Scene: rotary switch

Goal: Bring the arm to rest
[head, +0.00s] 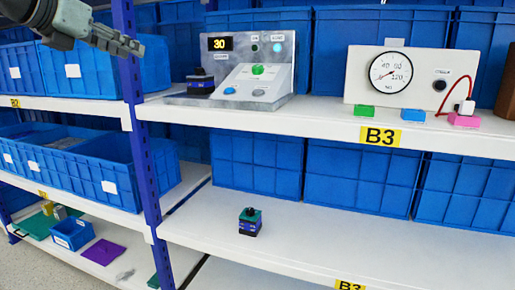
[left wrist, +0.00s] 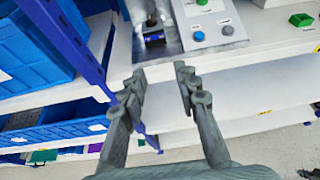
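My left gripper (head: 118,42) comes in at the upper left of the head view, in front of the blue shelf post and bins. In the left wrist view the gripper (left wrist: 158,82) has its two fingers spread apart with nothing between them. A grey control panel (head: 252,62) with a display reading 30, a green button and a blue button stands on the upper shelf. At its left a dark rotary switch (head: 200,82) sits on the panel's base. In the left wrist view the switch (left wrist: 153,33) lies beyond the fingertips, apart from them. My right gripper is not in view.
A white gauge panel (head: 410,75) with a red cable stands to the right on the upper shelf. A small dark block with a green top (head: 250,222) sits on the middle shelf (head: 330,235). Blue bins (head: 70,160) fill the left shelves. A blue post (head: 140,130) divides the bays.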

